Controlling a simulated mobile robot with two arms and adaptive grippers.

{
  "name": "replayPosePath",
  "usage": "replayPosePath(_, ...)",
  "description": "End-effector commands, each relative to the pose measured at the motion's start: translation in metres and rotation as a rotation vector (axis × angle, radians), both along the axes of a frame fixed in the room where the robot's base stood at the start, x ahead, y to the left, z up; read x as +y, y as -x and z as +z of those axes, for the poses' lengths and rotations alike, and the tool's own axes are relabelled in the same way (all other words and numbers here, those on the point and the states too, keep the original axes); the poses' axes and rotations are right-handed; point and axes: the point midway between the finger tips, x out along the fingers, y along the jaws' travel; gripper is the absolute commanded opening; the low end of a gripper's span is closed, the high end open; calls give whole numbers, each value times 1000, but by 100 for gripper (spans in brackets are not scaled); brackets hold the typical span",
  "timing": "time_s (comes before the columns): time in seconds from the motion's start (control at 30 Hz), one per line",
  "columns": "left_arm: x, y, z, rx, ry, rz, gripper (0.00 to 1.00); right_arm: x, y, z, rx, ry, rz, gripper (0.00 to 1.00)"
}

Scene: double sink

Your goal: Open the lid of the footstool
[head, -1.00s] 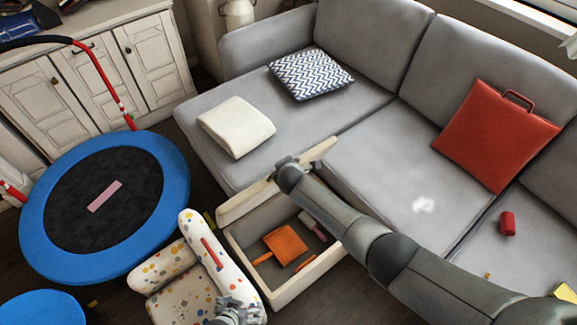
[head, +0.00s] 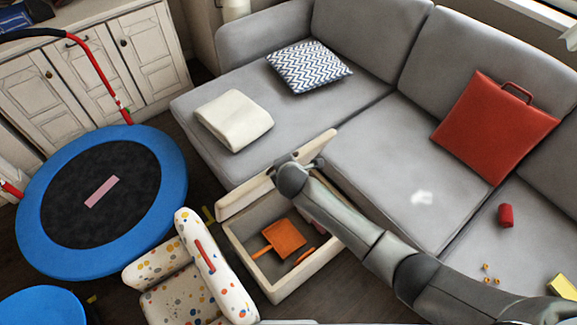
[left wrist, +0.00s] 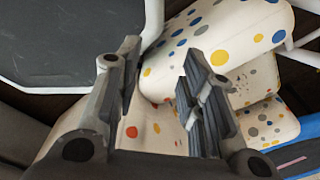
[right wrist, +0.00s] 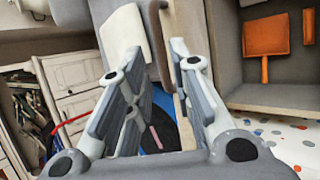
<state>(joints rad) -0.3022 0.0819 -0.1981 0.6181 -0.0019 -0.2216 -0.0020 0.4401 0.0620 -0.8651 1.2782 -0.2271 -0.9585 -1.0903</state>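The footstool (head: 268,287) is a cream box with a grey inside, standing in front of the sofa. An orange dustpan (head: 284,238) lies inside. My right gripper (head: 289,168) is at the lid's upper edge, partly hidden by its own wrist. In the right wrist view the right gripper (right wrist: 158,70) has its fingers apart, with the lid (right wrist: 183,25) by the right finger; contact is unclear. My left gripper (left wrist: 158,70) is open and empty over the spotted chair (left wrist: 240,40).
The grey sofa (head: 365,140) borders the footstool behind and right. The spotted chair (head: 215,265) stands close to its left. A blue-rimmed trampoline (head: 172,185) is farther left. A red cushion (head: 495,125) and red can (head: 506,215) lie on the sofa.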

Motion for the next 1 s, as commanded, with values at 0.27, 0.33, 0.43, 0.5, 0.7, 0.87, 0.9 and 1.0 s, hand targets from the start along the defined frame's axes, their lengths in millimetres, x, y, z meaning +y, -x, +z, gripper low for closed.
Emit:
replayPosePath(0.27,-2,-3,1,-4,3,2,37,-3,23,24,-3,-1,1,21)
replayPosePath(0.33,-2,-3,1,-4,3,2,37,-4,27,28,-3,-1,0,21)
replayPosePath(0.43,-2,-3,2,-4,3,2,37,-5,32,33,-4,0,0,21)
replayPosePath(0.5,-2,-3,2,-5,3,2,37,-6,34,35,-3,0,-1,21)
replayPosePath(0.7,-3,-3,2,-5,3,3,37,-6,35,37,-3,0,-1,21)
replayPosePath(0.87,-3,-3,2,-5,4,3,37,-6,35,37,-3,0,-1,21)
replayPosePath(0.9,-3,-3,2,-5,4,3,37,-6,35,37,-3,0,-1,21)
replayPosePath(1.0,-3,-3,2,-5,4,2,37,-6,35,37,-3,0,-1,21)
